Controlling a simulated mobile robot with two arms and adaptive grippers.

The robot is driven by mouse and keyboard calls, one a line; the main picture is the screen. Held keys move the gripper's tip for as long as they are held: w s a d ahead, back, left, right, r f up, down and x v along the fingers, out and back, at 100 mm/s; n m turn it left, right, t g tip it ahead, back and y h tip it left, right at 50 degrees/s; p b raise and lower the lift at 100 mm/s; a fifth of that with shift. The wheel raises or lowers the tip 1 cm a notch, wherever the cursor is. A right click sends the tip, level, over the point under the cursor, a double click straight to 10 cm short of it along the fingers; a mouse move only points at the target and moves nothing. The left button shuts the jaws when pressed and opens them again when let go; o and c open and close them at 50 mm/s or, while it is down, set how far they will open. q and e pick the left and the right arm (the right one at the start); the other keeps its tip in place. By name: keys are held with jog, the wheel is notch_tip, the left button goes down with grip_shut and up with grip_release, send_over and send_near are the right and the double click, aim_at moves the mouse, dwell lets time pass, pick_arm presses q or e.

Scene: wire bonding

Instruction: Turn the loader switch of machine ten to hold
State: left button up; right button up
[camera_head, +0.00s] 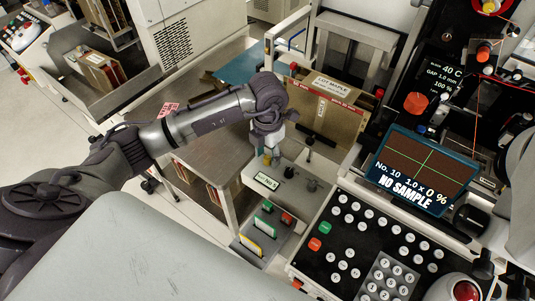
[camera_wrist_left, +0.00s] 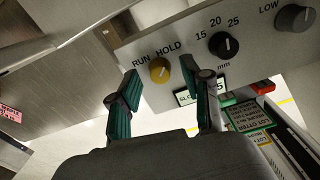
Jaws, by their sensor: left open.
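The yellow loader switch (camera_wrist_left: 159,70) sits on a grey panel (camera_wrist_left: 270,58) under the words RUN and HOLD. I cannot clearly tell which word its pointer faces. In the wrist view my left gripper (camera_wrist_left: 161,88) is open, one green-padded finger on each side of the switch in the picture. Whether the fingers touch it does not show. In the head view my left gripper (camera_head: 268,143) is over the left end of the loader panel (camera_head: 292,194), mostly hiding the switch. The machine's screen (camera_head: 421,172) reads No. 10 and NO SAMPLE. My right gripper is not seen.
Two dark knobs, one marked 15 20 25 mm (camera_wrist_left: 223,45) and one marked LOW (camera_wrist_left: 294,18), sit right of the switch. A button keypad (camera_head: 365,245) is at the lower right. A cardboard box (camera_head: 325,105) stands behind the panel. A metal table (camera_head: 205,160) is at left.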

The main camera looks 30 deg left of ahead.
aim_at(267, 158)
pick_arm(q)
notch_tip(267, 158, up, 12)
jog(key=shift+f, duration=0.25)
dwell(0.6)
